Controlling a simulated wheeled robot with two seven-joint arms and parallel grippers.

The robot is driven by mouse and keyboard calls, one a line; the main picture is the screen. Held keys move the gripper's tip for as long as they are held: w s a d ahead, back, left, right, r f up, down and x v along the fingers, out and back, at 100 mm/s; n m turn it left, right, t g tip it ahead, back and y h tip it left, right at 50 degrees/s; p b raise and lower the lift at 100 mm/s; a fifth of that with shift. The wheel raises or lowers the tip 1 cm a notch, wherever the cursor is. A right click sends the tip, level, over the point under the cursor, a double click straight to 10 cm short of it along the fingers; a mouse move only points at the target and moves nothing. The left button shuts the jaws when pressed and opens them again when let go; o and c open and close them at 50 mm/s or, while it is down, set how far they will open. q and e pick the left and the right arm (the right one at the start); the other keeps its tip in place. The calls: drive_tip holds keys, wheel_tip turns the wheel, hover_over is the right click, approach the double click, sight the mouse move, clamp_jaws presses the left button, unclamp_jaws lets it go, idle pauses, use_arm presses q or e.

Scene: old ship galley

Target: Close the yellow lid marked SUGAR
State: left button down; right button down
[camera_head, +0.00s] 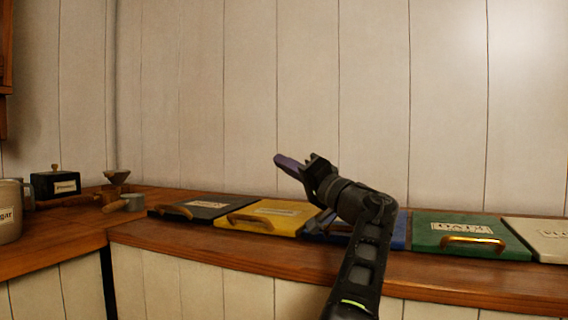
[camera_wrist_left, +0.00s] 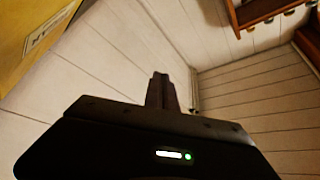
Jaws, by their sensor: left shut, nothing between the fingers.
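The yellow lid (camera_head: 262,216) lies flat on the wooden counter in the head view, level with the lids on either side. It has a pale label, too small to read here, and a brass-coloured handle at its front edge. A yellow panel with a pale label (camera_wrist_left: 40,36), probably this lid, fills the upper left corner of the left wrist view. My left gripper (camera_head: 285,162) is above and behind the lid, against the wall, shut and empty and apart from the lid. Its fingers also show in the left wrist view (camera_wrist_left: 162,90). My right gripper is not in view.
A black lid (camera_head: 190,209) lies left of the yellow one. A blue lid (camera_head: 398,236), partly hidden by my left arm, a green lid (camera_head: 466,232) and a white lid (camera_head: 545,236) lie to the right. A mug (camera_head: 10,222), a black box (camera_head: 54,184) and a grinder stand at left.

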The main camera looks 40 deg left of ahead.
use_arm(q)
drive_tip(key=shift+f, duration=0.1)
idle(0.3)
drive_tip(key=b+v, duration=0.2)
drive_tip(key=v, duration=0.5)
drive_tip(key=shift+d, duration=0.4)
drive_tip(key=shift+s+f, duration=0.1)
